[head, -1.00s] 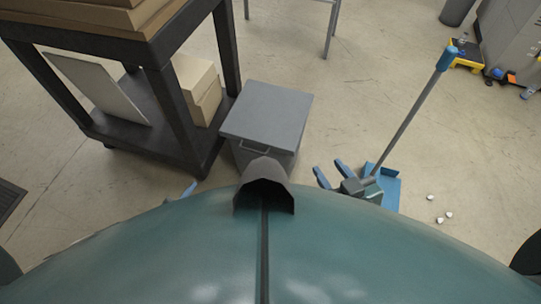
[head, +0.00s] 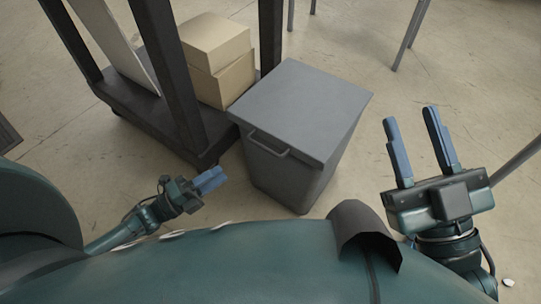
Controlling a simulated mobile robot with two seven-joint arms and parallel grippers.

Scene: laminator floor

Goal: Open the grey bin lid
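The grey bin (head: 290,180) stands on the floor in the middle of the head view. Its flat grey lid (head: 302,105) lies closed on top, with a handle (head: 268,145) on the front left side. My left gripper (head: 222,176) is low to the left of the bin, apart from it, its blue fingers pointing toward the bin. The fingers overlap in this view, so their opening is unclear. My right gripper (head: 409,115) is to the right of the bin, open and empty, with its two blue fingers apart. Neither gripper touches the lid or handle.
A dark cart (head: 187,85) stands close against the bin's left side, with cardboard boxes (head: 215,60) and a pale panel (head: 115,40) on its lower shelf. Grey legs (head: 410,35) stand at the back right. Open floor lies behind and right of the bin.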

